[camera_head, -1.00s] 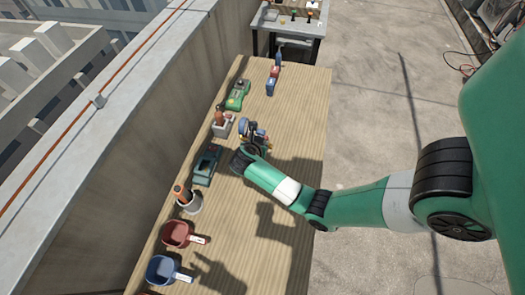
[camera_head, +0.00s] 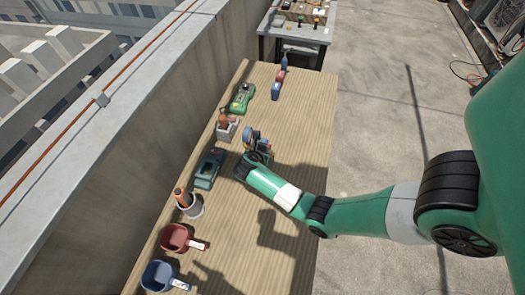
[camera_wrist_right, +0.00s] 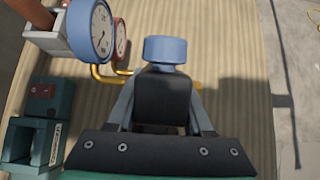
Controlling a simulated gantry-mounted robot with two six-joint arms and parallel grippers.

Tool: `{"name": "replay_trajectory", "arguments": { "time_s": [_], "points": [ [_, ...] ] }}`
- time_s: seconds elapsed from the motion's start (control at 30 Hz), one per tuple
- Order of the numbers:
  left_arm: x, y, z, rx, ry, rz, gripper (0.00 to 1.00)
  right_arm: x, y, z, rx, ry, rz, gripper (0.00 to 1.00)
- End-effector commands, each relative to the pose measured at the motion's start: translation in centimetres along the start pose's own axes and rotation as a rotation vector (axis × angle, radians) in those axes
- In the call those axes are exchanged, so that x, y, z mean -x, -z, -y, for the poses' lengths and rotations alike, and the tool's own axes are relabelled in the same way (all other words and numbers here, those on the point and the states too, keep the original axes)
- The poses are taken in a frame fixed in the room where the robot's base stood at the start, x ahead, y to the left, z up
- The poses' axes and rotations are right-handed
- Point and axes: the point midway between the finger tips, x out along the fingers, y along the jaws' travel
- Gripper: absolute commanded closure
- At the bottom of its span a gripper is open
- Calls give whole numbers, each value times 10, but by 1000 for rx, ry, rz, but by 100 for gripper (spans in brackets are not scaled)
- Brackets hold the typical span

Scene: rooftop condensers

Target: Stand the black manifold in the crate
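The black manifold (camera_wrist_right: 163,100) has a blue knob on top, brass pipes, and a blue-rimmed and a red-rimmed gauge beside it. In the head view the manifold (camera_head: 262,143) is upright at the middle of the wooden table, partly hidden by my arm. My right gripper (camera_wrist_right: 163,88) has a finger on each side of the black body; the fingers look closed against it. In the head view the right gripper (camera_head: 254,158) is mostly hidden behind its own wrist. A brown crate-like box (camera_head: 297,14) with coloured items is on the far bench. My left gripper is not in view.
Along the wooden table's left side are a green device (camera_head: 240,98), a grey holder (camera_head: 227,129), a teal box (camera_head: 208,168), a cup (camera_head: 190,207), a red bin (camera_head: 178,238) and a blue bin (camera_head: 160,274). The table's right side is clear.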

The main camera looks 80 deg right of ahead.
Motion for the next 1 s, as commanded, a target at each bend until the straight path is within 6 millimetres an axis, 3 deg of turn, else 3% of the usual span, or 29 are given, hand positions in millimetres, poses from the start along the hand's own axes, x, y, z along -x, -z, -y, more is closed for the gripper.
{"name": "replay_trajectory", "arguments": {
  "time_s": [0.03, 0.13, 0.53, 1.0],
  "points": [
    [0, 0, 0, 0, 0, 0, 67, 0, 0, 0, 0, 0, 0, 39],
    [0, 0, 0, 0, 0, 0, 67, 0, 0, 0, 0, 0, 0, 21],
    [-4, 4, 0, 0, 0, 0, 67, 8, -3, 0, 1, -2, 0, 20],
    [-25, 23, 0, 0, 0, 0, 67, 110, -3, -1, 1, -4, 1, 20]
  ]
}}
